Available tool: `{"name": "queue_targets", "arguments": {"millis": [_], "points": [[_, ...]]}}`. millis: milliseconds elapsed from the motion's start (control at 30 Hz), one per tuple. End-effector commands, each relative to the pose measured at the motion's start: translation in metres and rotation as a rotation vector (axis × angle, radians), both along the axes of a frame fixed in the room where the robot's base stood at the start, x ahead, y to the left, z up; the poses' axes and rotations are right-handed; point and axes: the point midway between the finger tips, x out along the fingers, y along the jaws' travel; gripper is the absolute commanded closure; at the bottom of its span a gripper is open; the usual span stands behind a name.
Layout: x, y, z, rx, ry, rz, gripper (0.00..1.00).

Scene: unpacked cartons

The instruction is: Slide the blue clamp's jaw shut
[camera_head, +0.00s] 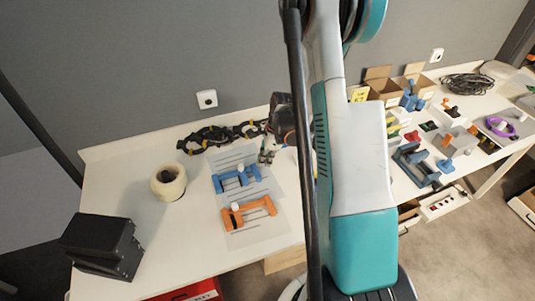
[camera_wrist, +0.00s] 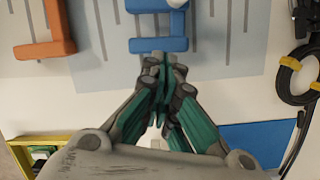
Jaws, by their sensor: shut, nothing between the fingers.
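The blue clamp (camera_head: 237,179) lies on a pale lined sheet on the bench, with a white knob on it. In the wrist view one blue end piece (camera_wrist: 158,44) shows at the top, and the rest is cut off by the frame edge. My gripper (camera_wrist: 163,60) is shut and empty, its fingertips right beside that end piece. I cannot tell whether they touch it. In the head view my gripper (camera_head: 266,155) is just behind and right of the clamp. How wide the jaw gap is cannot be judged.
An orange clamp (camera_head: 249,212) lies in front of the blue one. A tape roll (camera_head: 168,182) and black box (camera_head: 102,246) stand left. Black cables (camera_head: 208,138) lie behind. Cartons (camera_head: 384,86) and loose parts crowd the right. Bench between roll and sheet is clear.

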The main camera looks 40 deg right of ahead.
Motion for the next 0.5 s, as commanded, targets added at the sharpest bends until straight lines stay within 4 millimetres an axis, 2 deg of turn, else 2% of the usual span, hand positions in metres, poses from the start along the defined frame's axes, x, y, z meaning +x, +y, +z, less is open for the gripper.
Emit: {"name": "queue_targets", "arguments": {"millis": [67, 300, 500], "points": [[0.002, 0.003, -0.017, 0.0, 0.0, 0.001, 1.0], [0.018, 0.031, -0.013, 0.0, -0.001, 0.003, 1.0], [0.022, 0.037, -0.012, 0.0, -0.001, 0.0, 1.0]]}}
